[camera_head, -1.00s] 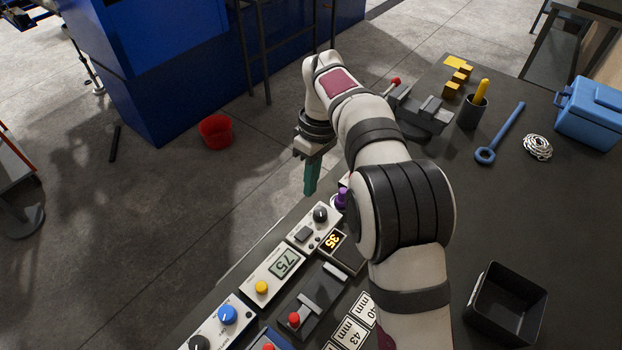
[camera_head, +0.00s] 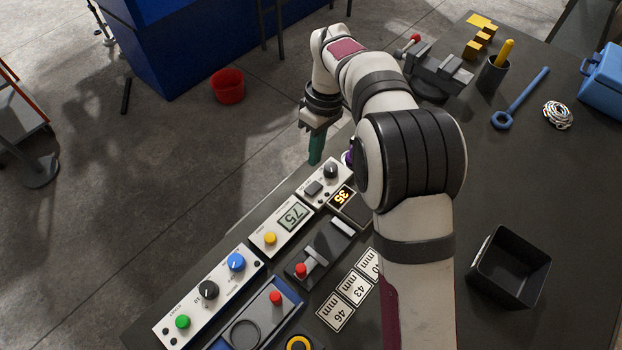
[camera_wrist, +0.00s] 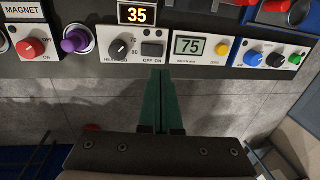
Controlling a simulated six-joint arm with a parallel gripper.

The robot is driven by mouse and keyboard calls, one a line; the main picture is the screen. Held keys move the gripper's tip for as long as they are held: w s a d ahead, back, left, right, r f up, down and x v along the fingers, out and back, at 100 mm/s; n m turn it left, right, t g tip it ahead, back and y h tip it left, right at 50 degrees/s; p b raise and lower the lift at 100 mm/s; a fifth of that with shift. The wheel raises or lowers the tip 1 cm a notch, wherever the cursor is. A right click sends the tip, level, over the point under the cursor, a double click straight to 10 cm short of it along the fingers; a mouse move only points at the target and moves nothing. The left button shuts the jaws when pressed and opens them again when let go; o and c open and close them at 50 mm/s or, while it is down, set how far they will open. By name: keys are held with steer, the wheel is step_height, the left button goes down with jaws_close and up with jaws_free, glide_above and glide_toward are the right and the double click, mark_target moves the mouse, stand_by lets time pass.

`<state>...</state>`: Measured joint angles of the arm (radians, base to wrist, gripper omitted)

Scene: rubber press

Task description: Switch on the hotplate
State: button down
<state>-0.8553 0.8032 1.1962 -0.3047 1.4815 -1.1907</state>
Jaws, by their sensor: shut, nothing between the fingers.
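The control box (camera_head: 324,184) with a dark dial (camera_head: 331,170) and a dark rocker switch (camera_head: 314,188) stands at the table's left edge. In the wrist view the rocker switch (camera_wrist: 152,50) has OFF and ON marked beneath it, and the dial (camera_wrist: 119,49) is to its left. An orange display (camera_wrist: 137,14) reading 35 lies behind this box. My gripper (camera_head: 316,163) has green fingers, pressed together and empty, pointing down just off the box's outer side. In the wrist view the fingertips (camera_wrist: 160,74) are just below the switch, apart from it. The switch's position cannot be told.
Beside the box is a panel (camera_head: 282,229) reading 75 with a yellow button. Further along is a panel (camera_head: 207,303) with green, black and blue knobs. The wrist view shows a MAGNET box (camera_wrist: 32,42) and a purple knob (camera_wrist: 76,40). Beyond the edge is open floor.

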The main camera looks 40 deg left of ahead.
mark_target(309, 192)
steer(key=f, duration=0.3)
steer(key=s+f, duration=0.1)
steer(key=f, duration=0.5)
steer(key=shift+s+f, duration=0.25)
steer(key=shift+f, duration=0.15)
steer(key=shift+s+f, duration=0.15)
steer(key=shift+f, duration=0.05)
steer(key=shift+w+r, duration=0.2)
steer(key=shift+w, duration=0.65)
